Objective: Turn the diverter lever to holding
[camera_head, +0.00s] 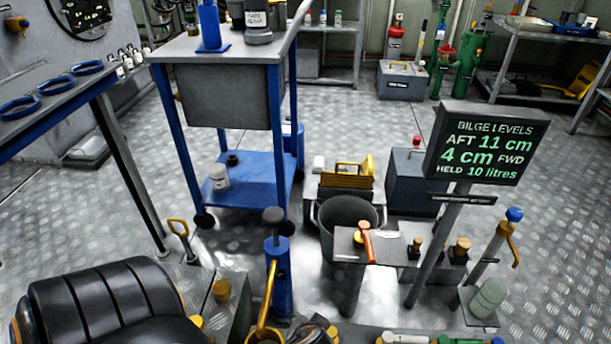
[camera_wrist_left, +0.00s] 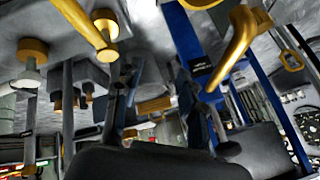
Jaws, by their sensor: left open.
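An orange-red lever (camera_head: 366,240) with a yellow hub sits on a small grey plate (camera_head: 345,256) on a post, in front of a dark bucket, in the head view. It looks like the diverter lever, but I can read no label on it. My left gripper (camera_wrist_left: 160,92) shows only in the left wrist view, its dark fingers apart with nothing between them. I cannot clearly pick out the lever in that tilted wrist view. My right gripper is not in view.
A bilge levels display (camera_head: 487,145) stands right of the plate. A blue pump post (camera_head: 279,278) with a yellow handle stands left of it. A dark bucket (camera_head: 346,212) and a blue trolley (camera_head: 262,178) are behind. Open chequered floor (camera_head: 560,230) lies at right.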

